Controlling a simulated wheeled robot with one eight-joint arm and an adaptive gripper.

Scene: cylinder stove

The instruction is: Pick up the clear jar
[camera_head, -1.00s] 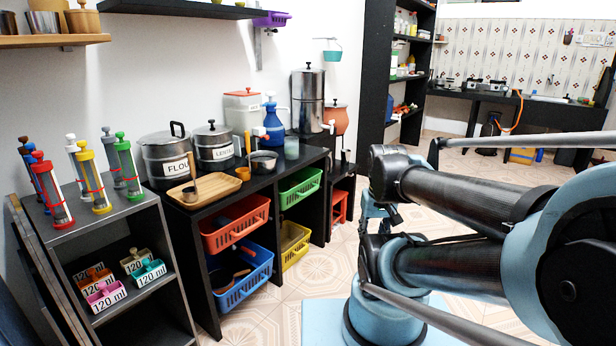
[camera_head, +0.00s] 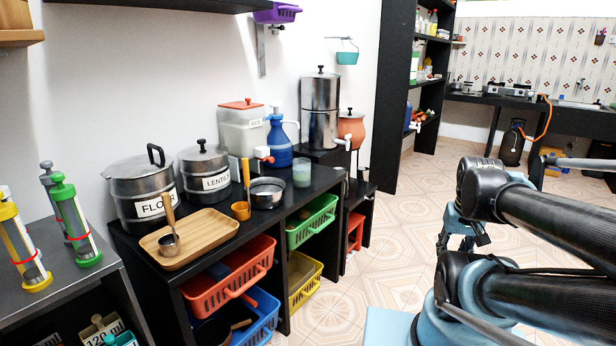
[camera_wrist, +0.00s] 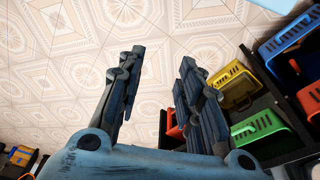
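A small clear jar (camera_head: 302,172) with a pale greenish tint stands upright near the right end of the black counter (camera_head: 335,184). It is right of a metal pan (camera_head: 267,190) and in front of a blue jug (camera_head: 278,140). My gripper (camera_wrist: 160,57) is open and empty in the wrist view, with its two fingers apart above the tiled floor. It is away from the jar, off to the right of the counter. The jar is not visible in the wrist view.
A white-tapped metal filter (camera_head: 320,108) and a clay pot (camera_head: 351,130) stand behind the jar. Coloured baskets (camera_head: 312,222) sit below. Tiled floor (camera_head: 350,300) is clear in front.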

